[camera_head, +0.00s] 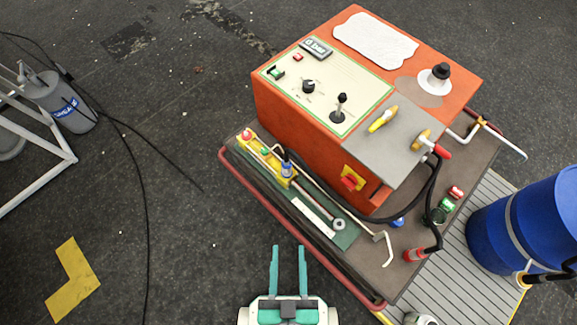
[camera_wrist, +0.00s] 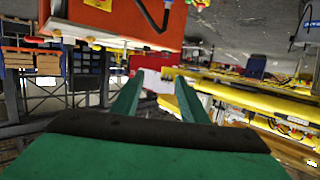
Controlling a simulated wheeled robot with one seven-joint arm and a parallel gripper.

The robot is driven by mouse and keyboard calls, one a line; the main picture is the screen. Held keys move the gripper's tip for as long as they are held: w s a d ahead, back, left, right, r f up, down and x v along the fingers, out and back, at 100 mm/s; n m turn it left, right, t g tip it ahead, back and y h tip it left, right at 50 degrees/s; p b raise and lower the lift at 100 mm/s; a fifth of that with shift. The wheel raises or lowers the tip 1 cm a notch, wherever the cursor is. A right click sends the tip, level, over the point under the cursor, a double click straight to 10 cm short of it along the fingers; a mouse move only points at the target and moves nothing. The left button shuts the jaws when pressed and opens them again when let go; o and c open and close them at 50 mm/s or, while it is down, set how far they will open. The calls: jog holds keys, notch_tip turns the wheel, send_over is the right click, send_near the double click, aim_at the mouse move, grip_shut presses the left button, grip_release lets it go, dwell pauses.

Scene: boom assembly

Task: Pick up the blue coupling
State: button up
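A small blue part (camera_head: 397,222), which may be the blue coupling, lies on the cart top beside the orange machine, partly hidden by a black hose. Another small blue fitting (camera_head: 287,169) sits at the yellow holder near the cart's left corner; I cannot tell for certain which is the coupling. My gripper (camera_head: 289,248) is open and empty, with its two green fingers apart, in front of the cart's red rail. It also shows in the wrist view (camera_wrist: 160,78), where I make out no coupling between the fingers.
The orange machine (camera_head: 310,130) with knobs and levers fills much of the cart. Red (camera_head: 455,192) and green (camera_head: 440,213) fittings and black hoses lie at right. A red rail (camera_head: 285,218) edges the cart. A blue barrel (camera_head: 530,225) stands right.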

jog(key=shift+f, duration=0.1)
dwell(0.5)
jog(key=t, duration=0.3)
send_near(287, 164)
jog(key=w, duration=0.6)
jog(key=shift+a+f, duration=0.15)
jog(key=shift+a, duration=0.1)
jog(key=w, duration=0.4)
jog(key=shift+d+r, duration=0.2)
jog(key=shift+d, duration=0.05)
jog(key=shift+w, duration=0.6)
grip_shut()
